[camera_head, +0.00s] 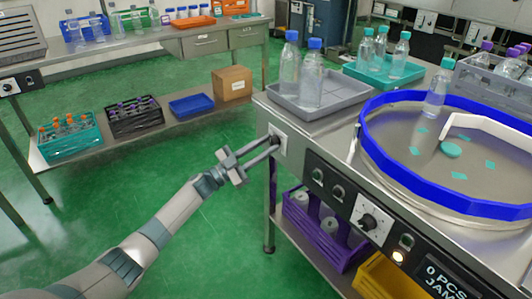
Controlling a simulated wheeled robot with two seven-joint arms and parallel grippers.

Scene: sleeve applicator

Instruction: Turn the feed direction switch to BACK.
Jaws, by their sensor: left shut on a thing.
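My left gripper (273,144) reaches in from the left to the near left end of the steel machine table. Its fingers are shut on a small dark switch knob on a pale plate (283,137). The fingers partly hide the knob, and its pointer and labels cannot be read. A larger black rotary knob (368,222) on a white dial plate sits on the dark front panel (340,196), with smaller dark knobs to its left. I cannot read which of these is labelled feed direction. My right gripper is not in view.
A blue-rimmed round feeder (372,150) with a bottle and teal pieces tops the table. A grey tray (335,98) holds two blue-capped bottles. A purple crate (318,232) and a yellow bin (388,278) sit below. The green floor (215,235) around my arm is clear.

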